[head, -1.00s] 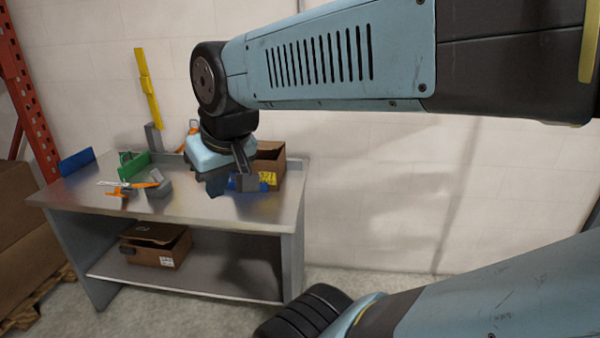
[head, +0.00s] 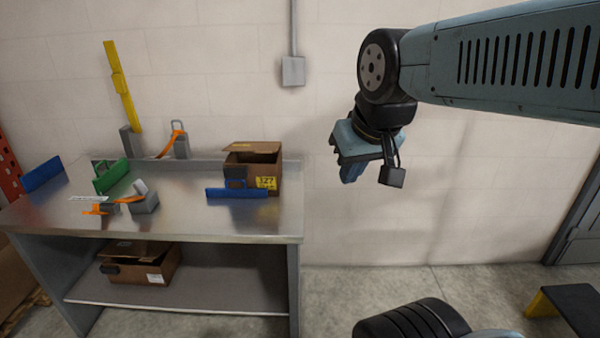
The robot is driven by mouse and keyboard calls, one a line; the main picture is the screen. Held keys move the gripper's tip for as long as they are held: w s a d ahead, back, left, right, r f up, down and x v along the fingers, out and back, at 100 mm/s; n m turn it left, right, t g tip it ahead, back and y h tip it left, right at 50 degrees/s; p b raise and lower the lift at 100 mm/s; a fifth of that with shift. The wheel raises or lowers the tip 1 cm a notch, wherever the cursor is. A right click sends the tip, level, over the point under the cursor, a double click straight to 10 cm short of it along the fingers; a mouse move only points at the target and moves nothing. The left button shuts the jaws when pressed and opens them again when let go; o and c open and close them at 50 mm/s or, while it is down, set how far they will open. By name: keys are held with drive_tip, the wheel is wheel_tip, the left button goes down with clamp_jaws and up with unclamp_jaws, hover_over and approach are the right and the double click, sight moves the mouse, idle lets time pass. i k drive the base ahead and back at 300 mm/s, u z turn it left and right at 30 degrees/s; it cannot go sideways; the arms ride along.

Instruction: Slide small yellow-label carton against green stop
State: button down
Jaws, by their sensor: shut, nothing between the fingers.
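The small carton with a yellow label (head: 250,160) stands at the right end of the steel bench (head: 215,222), close to the back edge. The green stop (head: 111,177) stands on the left part of the bench, well apart from the carton. My gripper (head: 366,178) is shut and empty, in the air to the right of the bench and carton. Its fingertips are partly hidden by its own body.
A dispenser with an orange strip (head: 143,203) sits in front of the green stop, and another (head: 180,144) stands behind. A blue plate (head: 43,174) is at the far left. A yellow post (head: 122,88) rises at the back. An open carton (head: 140,265) is on the lower shelf.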

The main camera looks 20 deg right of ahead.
sight(259, 170)
drive_tip(key=z, duration=0.1)
drive_tip(key=i, duration=1)
drive_tip(key=u, duration=0.1)
